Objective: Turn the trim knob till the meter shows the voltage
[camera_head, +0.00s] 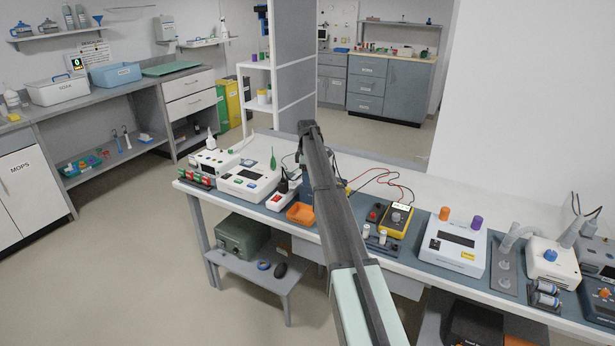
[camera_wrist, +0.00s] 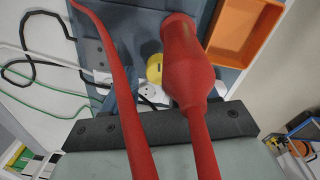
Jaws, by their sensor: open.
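The yellow meter (camera_head: 396,221) lies on the bench right of my arm, with a grey dial and a small display too small to read. A dark panel with a red knob (camera_head: 374,214) sits left of it. A white box (camera_head: 452,244) with an orange knob (camera_head: 444,213) and a purple knob (camera_head: 476,222) stands to its right. I cannot tell which is the trim knob. My open gripper (camera_head: 308,127) is over the bench's far side, apart from the meter. A yellow round cap (camera_wrist: 154,69) shows beyond it in the wrist view.
Two red, lead-like shapes (camera_wrist: 187,65) fill the near wrist view. An orange tray (camera_head: 300,213) sits left of my arm and shows in the wrist view (camera_wrist: 240,28). Red and black leads (camera_head: 382,172) loop behind the meter. White instruments (camera_head: 248,182) stand at left.

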